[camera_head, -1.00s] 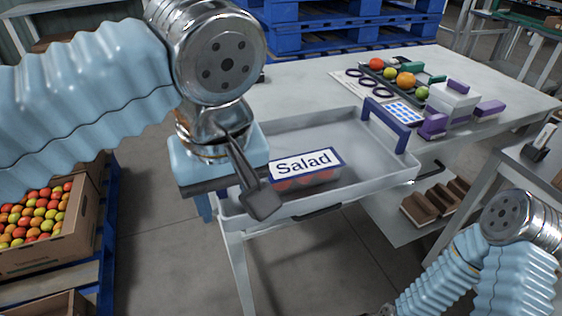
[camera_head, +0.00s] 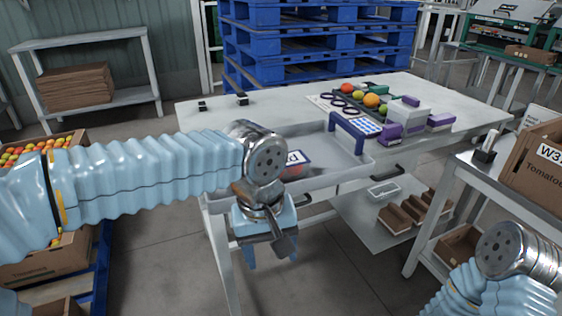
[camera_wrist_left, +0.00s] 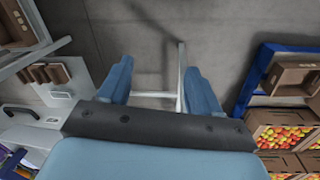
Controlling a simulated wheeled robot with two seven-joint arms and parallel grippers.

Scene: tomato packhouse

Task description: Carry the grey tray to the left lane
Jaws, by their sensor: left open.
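The grey tray (camera_head: 338,158) lies on the front part of the grey table, with a blue handle (camera_head: 352,133) standing at its right end. A tomato punnet with a "Salad" label (camera_head: 297,157) sits in it, partly hidden by my left wrist. The tray's left end is also hidden behind that wrist. My left gripper (camera_head: 268,256) is open and empty, pointing down in front of the table's front edge. In the left wrist view its two blue fingers (camera_wrist_left: 160,88) stand apart over the floor. My right gripper is out of view. I cannot make out the left lane.
Tomatoes on a dark rack (camera_head: 371,100) and purple-and-white boxes (camera_head: 403,113) stand at the table's back right. A side bench (camera_head: 462,172) with a cardboard box (camera_head: 536,160) is at right. Tomato crates (camera_head: 36,262) stand at left. The table's back left is mostly clear.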

